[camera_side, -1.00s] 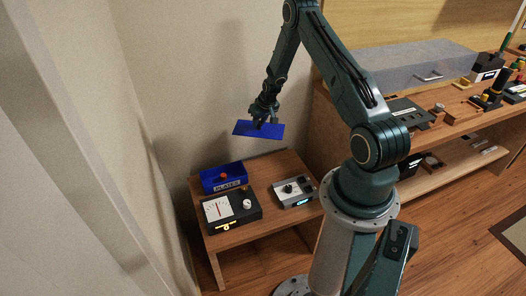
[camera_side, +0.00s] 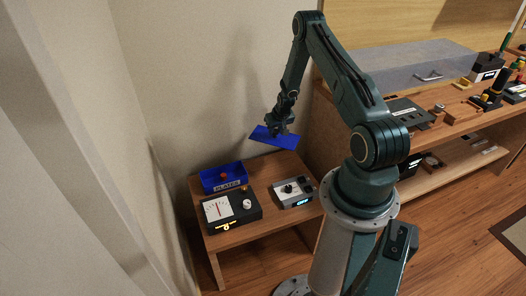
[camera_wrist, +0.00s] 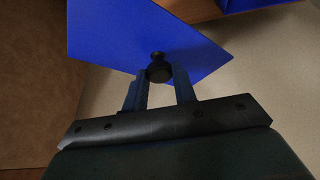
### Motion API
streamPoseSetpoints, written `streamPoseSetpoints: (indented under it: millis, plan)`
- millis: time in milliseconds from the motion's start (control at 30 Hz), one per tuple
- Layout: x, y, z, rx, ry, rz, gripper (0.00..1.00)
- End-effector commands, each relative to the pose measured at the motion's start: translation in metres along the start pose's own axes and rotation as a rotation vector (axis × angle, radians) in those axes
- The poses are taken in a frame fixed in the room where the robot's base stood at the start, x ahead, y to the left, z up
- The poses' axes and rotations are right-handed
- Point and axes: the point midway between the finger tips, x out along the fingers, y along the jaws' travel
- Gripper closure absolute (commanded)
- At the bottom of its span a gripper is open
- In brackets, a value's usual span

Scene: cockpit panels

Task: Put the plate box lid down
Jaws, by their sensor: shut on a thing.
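The blue plate box lid (camera_side: 262,138) hangs tilted in the air above the back right of the small wooden table. My gripper (camera_side: 277,130) is shut on the lid's black knob. The wrist view shows the knob (camera_wrist: 158,68) between my two fingers (camera_wrist: 160,88) and the flat blue lid (camera_wrist: 115,32) beyond it. The blue plate box (camera_side: 222,186), labelled PLATES, stands lidless at the table's back left. Something red shows inside it.
A black meter box (camera_side: 231,209) with a white dial stands in front of the plate box. A grey box with a black knob (camera_side: 294,192) stands on the table's right side. The table's back middle (camera_side: 270,168) is bare. A long workbench (camera_side: 450,130) stands at the right.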

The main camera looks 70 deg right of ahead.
Motion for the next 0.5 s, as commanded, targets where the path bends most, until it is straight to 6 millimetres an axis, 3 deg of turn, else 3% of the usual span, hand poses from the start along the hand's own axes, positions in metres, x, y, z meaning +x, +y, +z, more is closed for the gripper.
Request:
streamPoseSetpoints:
  millis: [500]
  plan:
    - [0.078,0.0,0.033,0.0,0.0,0.0,1.0]
